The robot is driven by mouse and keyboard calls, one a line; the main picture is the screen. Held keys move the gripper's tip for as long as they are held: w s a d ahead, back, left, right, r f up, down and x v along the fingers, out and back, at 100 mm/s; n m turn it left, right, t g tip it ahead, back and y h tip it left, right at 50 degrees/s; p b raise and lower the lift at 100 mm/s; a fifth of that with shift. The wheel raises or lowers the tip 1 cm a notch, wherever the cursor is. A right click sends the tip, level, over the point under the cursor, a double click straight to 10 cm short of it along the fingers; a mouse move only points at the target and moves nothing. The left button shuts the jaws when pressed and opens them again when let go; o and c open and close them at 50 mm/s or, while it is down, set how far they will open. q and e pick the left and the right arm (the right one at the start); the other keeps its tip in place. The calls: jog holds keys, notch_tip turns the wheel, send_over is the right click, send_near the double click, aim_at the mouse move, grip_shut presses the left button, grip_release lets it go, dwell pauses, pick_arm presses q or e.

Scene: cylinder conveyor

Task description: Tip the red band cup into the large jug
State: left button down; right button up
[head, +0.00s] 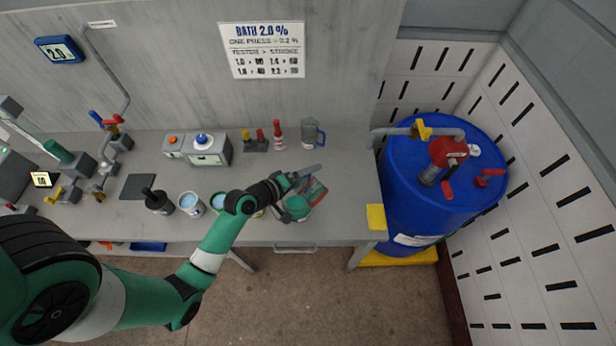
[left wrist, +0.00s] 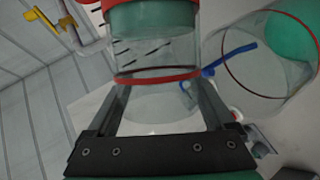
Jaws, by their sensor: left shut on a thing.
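My left gripper (head: 297,184) is over the right part of the bench, its jaws closed around a clear cup with red bands (left wrist: 155,78). In the left wrist view the cup sits between both fingers (left wrist: 160,115), with a teal part at its upper end. In the head view a red patch (head: 314,190) and a teal round shape (head: 297,206) show at the jaws, partly hidden. A grey, clear jug with a blue handle (head: 310,133) stands upright at the back of the bench. Another clear vessel with a red line (left wrist: 240,75) shows beside the cup. My right gripper is not in view.
A blue-liquid cup (head: 190,204) and a dark pot (head: 159,203) stand left of my gripper. A red-and-white bottle (head: 278,134) is left of the jug. A yellow pad (head: 376,217) marks the bench's right edge, beside a blue drum (head: 415,205).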

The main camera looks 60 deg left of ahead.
pick_arm(q)
jog(key=shift+s+a+f+n+t+h+b, duration=0.15)
jog(key=shift+a+f+n+t+h+b, duration=0.2)
jog(key=shift+f+n+h+b, duration=0.5)
jog(key=shift+s+a+r+n+t+b, duration=0.15)
jog(key=shift+a+r+n+t+b, duration=0.2)
jog(key=shift+n+b, duration=0.1)
jog(key=shift+d+r, duration=0.1)
jog(key=shift+d, duration=0.05)
dwell(0.5)
jog(key=shift+r+p, duration=0.1)
jog(key=shift+p, duration=0.25)
jog(key=m+p, duration=0.1)
jog(key=d+m+g+y+p, duration=0.1)
jog(key=p, duration=0.1)
jog(key=shift+w+r, duration=0.25)
jog(key=shift+r, duration=0.05)
jog(key=shift+f+m+y+p, duration=0.15)
jog(key=shift+m+y+p, duration=0.15)
jog(key=shift+p, duration=0.1)
jog(key=shift+f, duration=0.15)
